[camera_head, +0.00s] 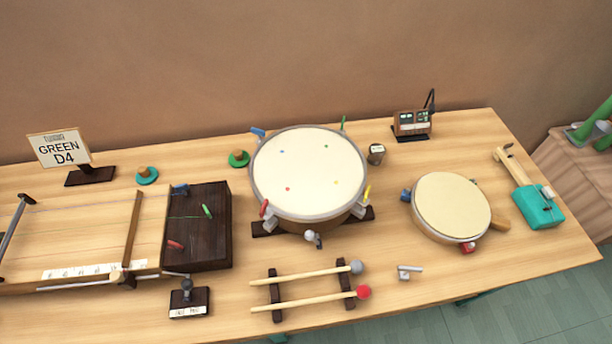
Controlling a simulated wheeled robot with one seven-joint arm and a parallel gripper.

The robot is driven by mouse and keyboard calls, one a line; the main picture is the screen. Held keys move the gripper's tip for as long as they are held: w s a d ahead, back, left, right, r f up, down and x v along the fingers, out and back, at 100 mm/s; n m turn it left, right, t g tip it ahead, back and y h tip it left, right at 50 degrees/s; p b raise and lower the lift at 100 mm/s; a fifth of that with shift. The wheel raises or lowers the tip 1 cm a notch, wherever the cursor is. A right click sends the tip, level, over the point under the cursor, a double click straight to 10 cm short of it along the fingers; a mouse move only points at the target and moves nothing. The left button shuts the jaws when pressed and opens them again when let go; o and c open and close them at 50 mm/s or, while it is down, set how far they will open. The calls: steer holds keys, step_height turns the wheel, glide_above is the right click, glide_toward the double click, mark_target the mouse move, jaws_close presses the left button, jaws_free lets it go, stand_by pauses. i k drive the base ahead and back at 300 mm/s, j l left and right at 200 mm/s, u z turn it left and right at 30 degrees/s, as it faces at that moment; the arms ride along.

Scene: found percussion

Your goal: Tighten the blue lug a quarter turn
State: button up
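A large round drum (308,170) with a cream head sits in the middle of the table on a dark stand. A blue lug (258,133) stands at its back left rim, near a small blue dot on the head. A green lug (343,122), a yellow lug (367,192) and a red lug (263,208) stand around the same rim. A smaller drum (452,207) to the right also has a blue piece (405,194) on its left side. A small grey T-shaped piece (409,271) lies in front of the drums. My gripper is not in view.
Two mallets (310,286) rest on a dark rack at the front. A stringed board (85,235) with a dark block (202,240) fills the left. A sign reading "GREEN D4" (60,148), a small device (411,122) and a teal-based object (538,207) stand farther out.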

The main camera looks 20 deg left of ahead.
mark_target(259, 133)
steer(key=u, duration=0.85)
steer(key=j+z, duration=0.2)
steer(key=j, duration=0.35)
steer(key=k, duration=0.05)
